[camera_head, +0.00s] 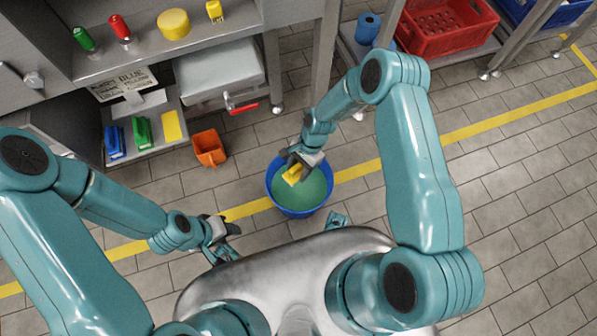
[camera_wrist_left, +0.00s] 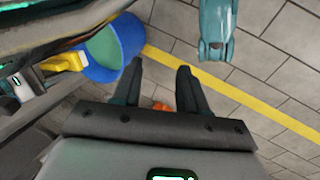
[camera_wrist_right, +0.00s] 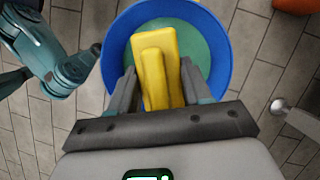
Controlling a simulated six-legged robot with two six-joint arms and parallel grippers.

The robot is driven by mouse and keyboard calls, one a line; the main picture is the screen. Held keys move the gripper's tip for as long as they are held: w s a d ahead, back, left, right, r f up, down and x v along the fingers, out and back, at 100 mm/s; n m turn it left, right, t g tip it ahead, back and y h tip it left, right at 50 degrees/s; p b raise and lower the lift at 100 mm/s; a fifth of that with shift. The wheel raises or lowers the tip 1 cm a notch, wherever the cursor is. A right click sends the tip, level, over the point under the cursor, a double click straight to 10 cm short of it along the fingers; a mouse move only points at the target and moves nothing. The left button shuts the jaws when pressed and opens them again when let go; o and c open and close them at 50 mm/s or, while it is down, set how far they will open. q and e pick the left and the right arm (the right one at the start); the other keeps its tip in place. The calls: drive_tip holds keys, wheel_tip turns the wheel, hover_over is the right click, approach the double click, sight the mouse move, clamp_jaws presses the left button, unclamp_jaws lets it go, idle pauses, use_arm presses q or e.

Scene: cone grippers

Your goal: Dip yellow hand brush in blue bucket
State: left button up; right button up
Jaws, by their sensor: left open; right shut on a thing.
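The blue bucket (camera_head: 298,211) stands on the tiled floor in front of me, with green inside it. My right gripper (camera_head: 301,163) is over the bucket and shut on the yellow hand brush (camera_head: 292,176). In the right wrist view the brush (camera_wrist_right: 155,78) lies between the fingers (camera_wrist_right: 158,72), seen against the bucket's blue rim (camera_wrist_right: 114,58) and green inside. I cannot tell whether the brush touches the green. My left gripper (camera_head: 224,230) is open and empty, left of the bucket. The left wrist view shows its spread fingers (camera_wrist_left: 158,70) and the bucket (camera_wrist_left: 128,40).
An orange container (camera_head: 209,148) stands on the floor left of the bucket. A red crate (camera_head: 446,30) sits on a rack at the back right. The floor at right is clear.

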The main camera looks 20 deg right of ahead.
drive_tip(key=shift+f+b, duration=0.6)
drive_tip(key=shift+f, duration=0.35)
use_arm(q)
drive_tip(key=w+a+f+t+b, duration=0.2)
drive_tip(key=w+f+b, duration=0.3)
drive_tip(key=f+b, duration=0.6)
drive_tip(key=shift+w+f+n+y, duration=0.15)
drive_tip(key=shift+f+n+y, duration=0.15)
drive_tip(key=shift+f, duration=0.1)
use_arm(e)
wheel_tip(320, 180, down, 13)
use_arm(q)
drive_tip(key=s+d+r+g+p, duration=0.1)
drive_tip(key=s+r+p, duration=0.3)
drive_tip(key=r+p, duration=0.5)
drive_tip(key=shift+s+d+g, duration=0.3)
drive_tip(key=shift+s+g, duration=0.1)
use_arm(e)
drive_tip(key=shift+r, duration=6.45)
use_arm(q)
drive_tip(key=shift+r, duration=0.1)
